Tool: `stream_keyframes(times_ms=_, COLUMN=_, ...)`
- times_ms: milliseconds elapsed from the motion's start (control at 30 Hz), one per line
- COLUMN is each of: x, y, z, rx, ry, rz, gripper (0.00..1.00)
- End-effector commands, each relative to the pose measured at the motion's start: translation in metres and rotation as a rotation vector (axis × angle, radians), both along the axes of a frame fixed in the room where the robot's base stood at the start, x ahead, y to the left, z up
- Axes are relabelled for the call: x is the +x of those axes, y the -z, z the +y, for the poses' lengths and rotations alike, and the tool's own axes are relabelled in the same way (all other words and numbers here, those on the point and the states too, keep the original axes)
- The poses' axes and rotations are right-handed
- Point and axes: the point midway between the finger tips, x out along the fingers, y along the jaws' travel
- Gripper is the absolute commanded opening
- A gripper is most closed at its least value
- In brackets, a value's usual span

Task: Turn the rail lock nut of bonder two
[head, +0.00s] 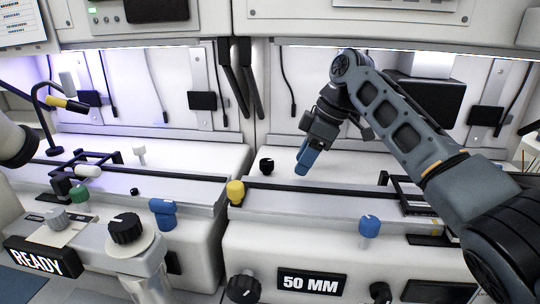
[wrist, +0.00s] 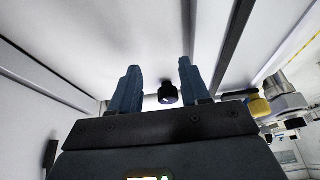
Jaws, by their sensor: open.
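My gripper (head: 303,163) hangs over the right-hand bonder, blue fingers pointing down and a little left. In the wrist view the two fingers of my gripper (wrist: 159,70) are spread apart with nothing held. A small black knob (head: 266,165) with a white mark stands on the white bed left of my gripper. In the wrist view a black knob (wrist: 167,94) shows in the gap between the fingers, apart from both. A yellow knob (head: 235,190) and a blue knob (head: 369,226) sit along the front rail. No label shows which one is the rail lock nut.
A long dark rail (head: 310,189) runs across the bonder in front of my gripper. A "50 MM" plate (head: 311,282) is on the front face. The white bed around the black knob is clear.

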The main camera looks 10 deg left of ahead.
Motion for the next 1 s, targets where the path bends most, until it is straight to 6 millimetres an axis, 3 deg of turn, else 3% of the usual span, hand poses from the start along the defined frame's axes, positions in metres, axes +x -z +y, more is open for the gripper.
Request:
stream_keyframes(times_ms=200, x=0.002, y=-0.003, z=0.044, rx=-0.001, ry=-0.001, rz=0.001, gripper=0.46)
stream_keyframes(times_ms=433, x=0.003, y=-0.002, z=0.075, rx=0.001, ry=0.0, rz=0.0, gripper=0.46)
stream_keyframes(times_ms=600, x=0.003, y=0.009, z=0.077, rx=0.0, ry=0.001, rz=0.0, gripper=0.46)
stream_keyframes(times_ms=867, x=0.003, y=0.011, z=0.078, rx=0.001, ry=0.0, rz=-0.001, gripper=0.46)
stream_keyframes(times_ms=1000, x=0.003, y=0.011, z=0.077, rx=0.001, ry=0.0, rz=-0.001, gripper=0.34)
